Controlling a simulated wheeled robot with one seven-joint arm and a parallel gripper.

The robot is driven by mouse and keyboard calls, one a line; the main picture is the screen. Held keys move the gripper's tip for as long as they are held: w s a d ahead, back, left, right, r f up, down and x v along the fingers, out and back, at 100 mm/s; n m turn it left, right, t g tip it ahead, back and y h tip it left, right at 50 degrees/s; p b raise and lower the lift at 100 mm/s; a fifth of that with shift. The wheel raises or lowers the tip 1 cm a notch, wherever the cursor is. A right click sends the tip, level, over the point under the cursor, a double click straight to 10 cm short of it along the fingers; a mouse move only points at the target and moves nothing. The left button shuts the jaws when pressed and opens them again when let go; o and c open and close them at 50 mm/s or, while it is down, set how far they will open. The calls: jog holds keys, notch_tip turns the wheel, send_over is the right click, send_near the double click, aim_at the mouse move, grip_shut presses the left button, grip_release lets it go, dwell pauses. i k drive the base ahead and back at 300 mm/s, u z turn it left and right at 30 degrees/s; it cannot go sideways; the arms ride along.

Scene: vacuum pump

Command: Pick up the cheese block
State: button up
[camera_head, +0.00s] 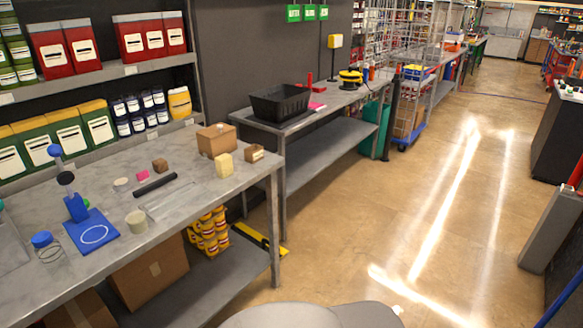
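The cheese block is most likely the pale yellow block (224,165) standing upright on the grey workbench (190,190), near its right end. It is in front of a brown cardboard box (217,140) and left of a small brown box (254,153). Nothing covers its front. My gripper is not in view, so its state and its distance from the block are not shown.
Left of the block lie a black rod (155,186), a small brown cube (160,165), a pink block (142,175) and a pale cup (136,221). A blue stand (76,207) is further left. Open floor (440,210) lies to the right.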

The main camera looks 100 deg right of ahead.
aim_at(223, 163)
jog(key=z, duration=4)
jog(key=i, duration=0.9)
jog(key=u, duration=2.4)
jog(key=i, duration=0.5)
jog(key=z, duration=0.05)
